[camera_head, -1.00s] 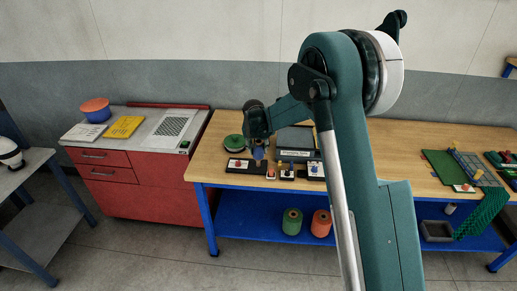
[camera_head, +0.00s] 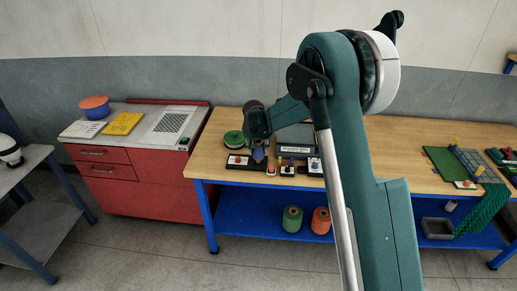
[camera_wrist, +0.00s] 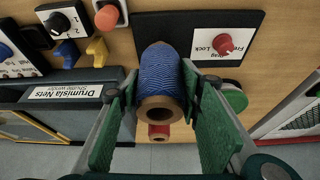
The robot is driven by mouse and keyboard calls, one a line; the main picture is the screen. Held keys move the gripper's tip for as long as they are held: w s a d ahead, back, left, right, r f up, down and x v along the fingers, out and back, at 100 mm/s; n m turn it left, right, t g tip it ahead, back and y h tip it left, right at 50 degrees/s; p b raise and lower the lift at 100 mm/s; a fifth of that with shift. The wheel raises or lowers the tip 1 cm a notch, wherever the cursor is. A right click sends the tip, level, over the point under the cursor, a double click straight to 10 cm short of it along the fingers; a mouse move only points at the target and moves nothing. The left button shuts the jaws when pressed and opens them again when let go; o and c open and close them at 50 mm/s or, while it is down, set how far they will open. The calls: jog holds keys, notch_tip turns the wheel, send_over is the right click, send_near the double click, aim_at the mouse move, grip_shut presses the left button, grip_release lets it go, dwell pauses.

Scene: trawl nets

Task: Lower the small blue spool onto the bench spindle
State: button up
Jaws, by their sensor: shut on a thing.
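My gripper (camera_wrist: 155,110) is shut on the small blue spool (camera_wrist: 160,72), with a green pad on either side of it. The spool's open brown core end faces the wrist camera. In the head view the blue spool (camera_head: 258,155) shows just below my gripper, over the black panel (camera_head: 239,166) near the bench's front edge. The black panel (camera_wrist: 243,20) shows beside and beyond the spool in the wrist view, with a red knob on a white plate. The bench spindle is not visible; I cannot tell whether the spool is around it.
A green reel (camera_head: 233,139) lies left of my gripper. A grey box labelled Drumisla Nets (camera_wrist: 65,92) and small switch panels (camera_head: 288,170) stand close by. A red ring-like part (camera_wrist: 158,130) lies below the spool in the wrist view. Bare wood (camera_head: 390,150) lies to the right.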

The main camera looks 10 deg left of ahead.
jog(key=shift+f+b, duration=0.65)
jog(key=shift+f, duration=0.55)
jog(key=o, duration=1)
jog(key=shift+v, duration=5.95)
jog(key=shift+r, duration=0.1)
jog(key=shift+d, duration=0.15)
